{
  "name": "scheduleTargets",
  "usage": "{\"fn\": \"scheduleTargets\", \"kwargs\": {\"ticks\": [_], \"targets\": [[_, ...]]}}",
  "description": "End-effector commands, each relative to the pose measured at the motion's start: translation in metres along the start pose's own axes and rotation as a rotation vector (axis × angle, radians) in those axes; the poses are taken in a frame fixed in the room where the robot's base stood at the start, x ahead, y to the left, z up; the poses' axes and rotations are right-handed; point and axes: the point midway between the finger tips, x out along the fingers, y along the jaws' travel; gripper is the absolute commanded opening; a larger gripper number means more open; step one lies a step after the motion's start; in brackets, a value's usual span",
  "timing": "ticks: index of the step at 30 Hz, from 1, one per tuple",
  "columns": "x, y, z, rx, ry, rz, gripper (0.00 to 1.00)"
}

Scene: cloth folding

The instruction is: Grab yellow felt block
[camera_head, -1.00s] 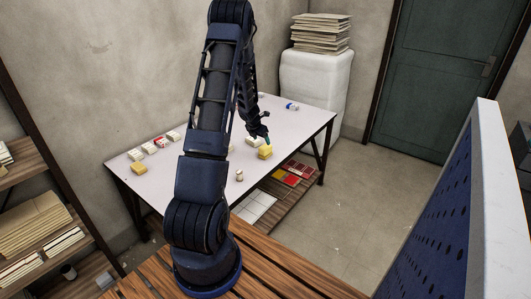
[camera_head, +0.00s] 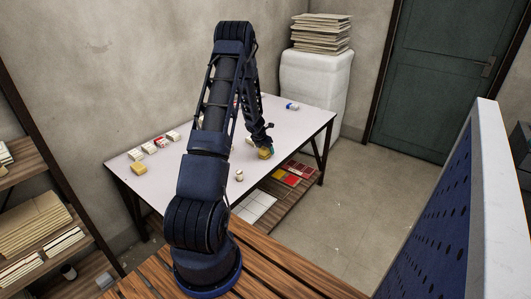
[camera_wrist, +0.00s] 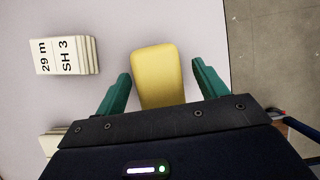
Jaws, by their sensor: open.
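The yellow felt block (camera_wrist: 158,78) lies on the table near its front edge. In the wrist view it sits between the two green fingers of my gripper (camera_wrist: 160,88), with a gap on each side, and its near end is hidden by the gripper body. My gripper is open. In the head view the gripper (camera_head: 268,143) is low over the yellow block (camera_head: 264,154), which is partly covered by it.
A pale stack of labelled cards (camera_wrist: 66,57) lies left of the block, with another pale stack (camera_wrist: 50,142) nearer. The table edge is close on the right. Another yellow block (camera_head: 139,169) and several small packs lie at the table's far left. A small pale item (camera_head: 239,175) stands near the front edge.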

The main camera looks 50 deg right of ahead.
Motion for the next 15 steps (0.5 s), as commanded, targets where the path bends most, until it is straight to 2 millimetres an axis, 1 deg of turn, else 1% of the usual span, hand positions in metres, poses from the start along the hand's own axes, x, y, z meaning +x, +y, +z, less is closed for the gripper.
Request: {"fn": "scheduleTargets", "kwargs": {"ticks": [1, 3, 6, 13, 15], "targets": [[0.008, 0.001, -0.001, 0.0, 0.002, -0.001, 0.72], [0.016, 0.001, -0.001, -0.002, 0.001, 0.0, 0.72], [0.024, 0.001, 0.0, -0.001, 0.0, 0.001, 0.72], [0.025, 0.001, 0.0, 0.0, 0.0, 0.001, 0.72], [0.025, 0.001, 0.0, 0.0, 0.0, 0.001, 0.58]]}}
